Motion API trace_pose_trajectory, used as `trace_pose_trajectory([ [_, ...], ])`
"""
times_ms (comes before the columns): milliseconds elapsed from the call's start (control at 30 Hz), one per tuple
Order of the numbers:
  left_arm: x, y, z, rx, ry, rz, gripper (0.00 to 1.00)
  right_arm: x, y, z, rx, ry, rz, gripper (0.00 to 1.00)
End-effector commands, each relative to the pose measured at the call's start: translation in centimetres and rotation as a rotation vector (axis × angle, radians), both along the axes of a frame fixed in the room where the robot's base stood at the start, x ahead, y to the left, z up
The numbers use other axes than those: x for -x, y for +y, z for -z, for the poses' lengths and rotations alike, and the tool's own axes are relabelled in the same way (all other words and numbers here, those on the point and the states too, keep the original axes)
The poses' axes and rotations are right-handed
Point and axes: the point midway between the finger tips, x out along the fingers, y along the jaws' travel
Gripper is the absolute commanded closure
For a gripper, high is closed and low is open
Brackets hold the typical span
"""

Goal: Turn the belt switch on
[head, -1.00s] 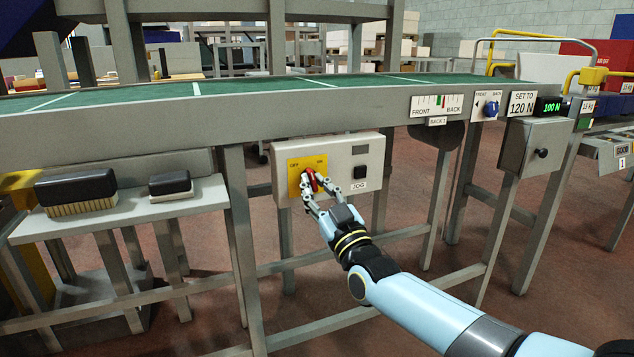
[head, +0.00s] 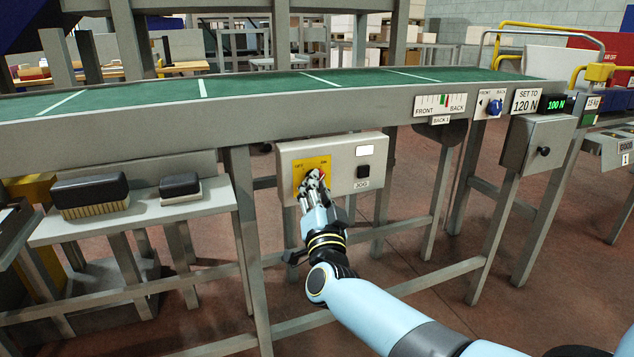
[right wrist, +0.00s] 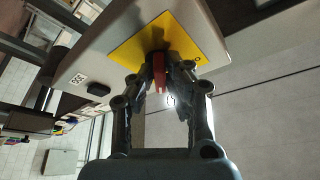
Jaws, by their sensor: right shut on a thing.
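The belt switch is a red handle (right wrist: 159,75) on a yellow plate (head: 299,177) marked OFF on the left and ON on the right. The plate is on the left part of a grey control box (head: 342,183) under the belt's front edge. My right gripper (head: 314,184) is at the handle, with its fingers closed around it. In the right wrist view the red handle sits between the fingertips (right wrist: 160,62). In the head view the fingers hide most of the handle. A small window (head: 370,150) on the box is white. My left gripper is out of view.
The green belt (head: 260,87) runs above the box. A black JOG button (head: 366,172) is right of the switch. Two brushes (head: 90,196) lie on a shelf at left. Frame legs stand below, and a grey box with a knob (head: 535,145) is at right.

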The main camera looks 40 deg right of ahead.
Motion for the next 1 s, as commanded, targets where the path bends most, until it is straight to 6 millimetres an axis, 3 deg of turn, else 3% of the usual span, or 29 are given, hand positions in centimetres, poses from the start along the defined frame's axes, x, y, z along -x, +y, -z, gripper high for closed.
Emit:
trace_pose_trajectory([
  [33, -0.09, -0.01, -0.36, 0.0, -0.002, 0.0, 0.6, -0.29, -0.09, -0.98, -0.021, -0.021, 0.001, 1.0],
  [400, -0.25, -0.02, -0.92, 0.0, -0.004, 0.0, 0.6, -0.3, -0.12, -0.96, -0.135, -0.05, 0.001, 1.0],
  [867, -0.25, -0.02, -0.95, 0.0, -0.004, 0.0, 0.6, -0.3, -0.15, -0.93, -0.149, -0.054, 0.001, 1.0],
  [900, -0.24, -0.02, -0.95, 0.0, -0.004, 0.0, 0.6, -0.29, -0.15, -0.94, -0.149, -0.054, 0.001, 0.85],
  [1000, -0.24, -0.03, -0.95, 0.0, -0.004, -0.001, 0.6, -0.29, -0.16, -0.91, -0.148, -0.053, 0.001, 0.72],
])
